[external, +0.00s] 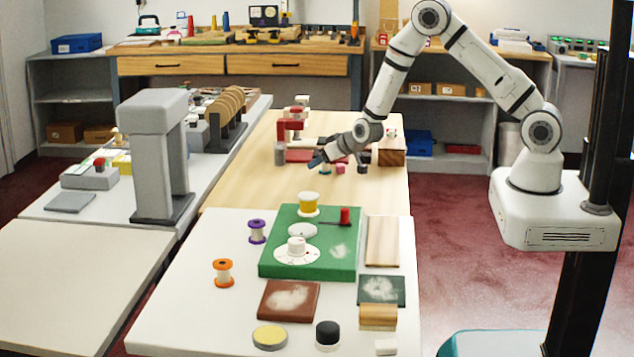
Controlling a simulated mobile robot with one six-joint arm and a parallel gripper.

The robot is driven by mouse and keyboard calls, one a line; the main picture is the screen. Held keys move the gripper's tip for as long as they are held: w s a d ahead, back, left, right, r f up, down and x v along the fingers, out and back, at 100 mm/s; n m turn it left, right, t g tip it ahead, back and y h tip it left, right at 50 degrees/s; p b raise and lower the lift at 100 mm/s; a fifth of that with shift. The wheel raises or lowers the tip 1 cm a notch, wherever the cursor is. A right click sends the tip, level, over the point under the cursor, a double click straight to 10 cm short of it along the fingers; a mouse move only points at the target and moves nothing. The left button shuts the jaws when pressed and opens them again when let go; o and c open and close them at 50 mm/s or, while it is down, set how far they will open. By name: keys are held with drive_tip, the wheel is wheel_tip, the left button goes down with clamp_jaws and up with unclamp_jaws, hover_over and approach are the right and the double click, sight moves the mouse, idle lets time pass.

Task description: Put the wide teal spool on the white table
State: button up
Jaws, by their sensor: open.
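A small teal thing (326,170), which looks like the wide teal spool, stands on the pale wooden table (240,165). It is partly hidden by my gripper, so its shape is hard to make out. My gripper (316,161) is open, at or just above the teal thing; I cannot tell whether they touch. The white table (180,322) is in front of the wooden one, nearer the camera. An orange spool (223,273) and a purple spool (257,231) stand on its left part.
A green board (340,262) on the white table bears a yellow spool (308,203) and a white dial (297,250). Pads and blocks crowd its front right; the left front is clear. A red device (290,128) and small spools or posts stand near my gripper.

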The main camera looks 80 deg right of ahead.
drive_tip(key=s+a+r+n+g+y, duration=0.3)
drive_tip(key=s+a+r+n+y, duration=0.2)
drive_tip(key=s+a+r, duration=1.6)
drive_tip(key=shift+s+a+r+y+b, duration=0.2)
drive_tip(key=shift+s+a+y+b, duration=0.4)
drive_tip(key=shift+s, duration=0.55)
drive_tip(key=s+r+g, duration=0.1)
drive_tip(key=s, duration=0.2)
drive_tip(key=s+n, duration=0.1)
drive_tip(key=s, duration=0.3)
drive_tip(key=s+r+g, duration=0.1)
drive_tip(key=s, duration=0.3)
drive_tip(key=shift+a+r+n+g, duration=0.2)
drive_tip(key=shift+r+n+g, duration=0.1)
drive_tip(key=shift+n, duration=0.1)
drive_tip(key=shift+o, duration=0.4)
drive_tip(key=shift+s, duration=0.55)
drive_tip(key=shift+w, duration=0.1)
